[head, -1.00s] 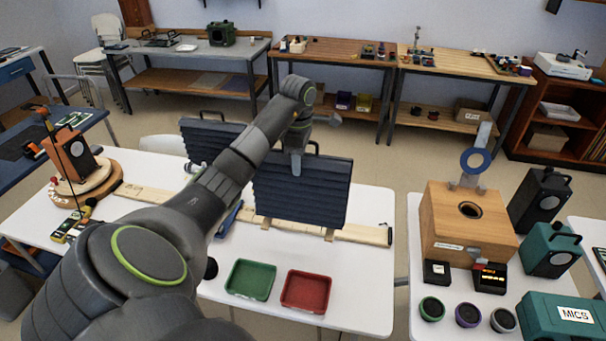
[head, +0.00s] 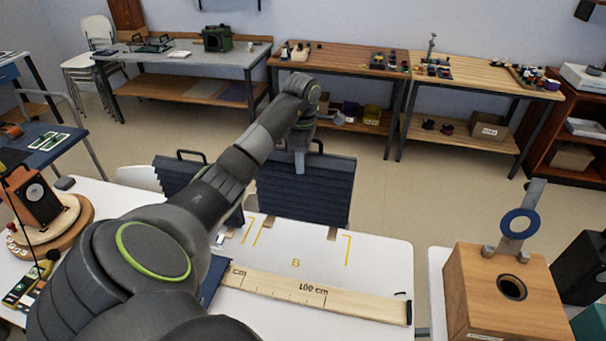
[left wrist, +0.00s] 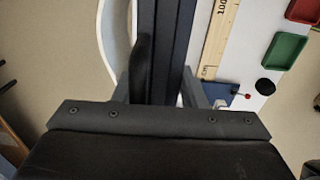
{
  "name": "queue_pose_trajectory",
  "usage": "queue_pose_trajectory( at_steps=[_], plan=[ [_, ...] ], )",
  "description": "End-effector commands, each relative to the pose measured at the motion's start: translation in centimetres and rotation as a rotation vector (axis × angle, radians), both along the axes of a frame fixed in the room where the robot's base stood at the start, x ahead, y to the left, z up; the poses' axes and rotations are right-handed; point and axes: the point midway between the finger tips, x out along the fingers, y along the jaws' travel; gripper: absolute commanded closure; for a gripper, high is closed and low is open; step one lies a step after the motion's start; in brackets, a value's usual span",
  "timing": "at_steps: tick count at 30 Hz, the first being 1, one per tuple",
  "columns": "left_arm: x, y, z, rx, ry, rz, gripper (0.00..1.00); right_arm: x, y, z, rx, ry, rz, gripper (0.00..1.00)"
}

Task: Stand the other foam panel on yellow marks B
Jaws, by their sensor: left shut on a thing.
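My left gripper (head: 299,164) is shut on the top handle of a dark ribbed foam panel (head: 305,195). The panel is upright, with wooden feet below it at the table's back edge. Yellow marks B (head: 296,263) lie on the white table in front of it; the picture does not settle whether the feet touch the table. In the left wrist view the held panel (left wrist: 165,50) runs away from the gripper. A second dark foam panel (head: 180,174) stands to the left, partly hidden by my left arm. My right gripper is out of view.
A wooden ruler (head: 310,291) lies across the table in front of the marks. A wooden box (head: 505,300) with a blue ring stands on a table at right. An orange speaker (head: 32,194) stands at left. The left wrist view shows a green tray (left wrist: 285,50) and a red tray (left wrist: 303,10).

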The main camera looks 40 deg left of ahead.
Motion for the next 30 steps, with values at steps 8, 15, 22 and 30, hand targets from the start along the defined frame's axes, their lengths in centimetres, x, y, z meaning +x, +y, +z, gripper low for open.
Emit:
queue_pose_trajectory(
  at_steps=[8, 15, 22, 30],
  plan=[
    [0.0, 0.0, -2.7, 0.0, -0.001, 0.0, 1.0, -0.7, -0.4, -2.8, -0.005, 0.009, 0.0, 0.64],
    [0.0, 0.0, -5.0, 0.001, -0.002, 0.0, 1.0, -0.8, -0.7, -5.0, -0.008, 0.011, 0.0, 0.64],
    [-0.1, -0.1, -7.7, -0.002, 0.002, 0.0, 1.0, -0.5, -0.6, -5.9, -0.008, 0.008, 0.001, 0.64],
    [0.0, -0.1, -9.8, -0.001, 0.0, -0.001, 1.0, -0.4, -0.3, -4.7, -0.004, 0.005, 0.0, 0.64]
  ],
)
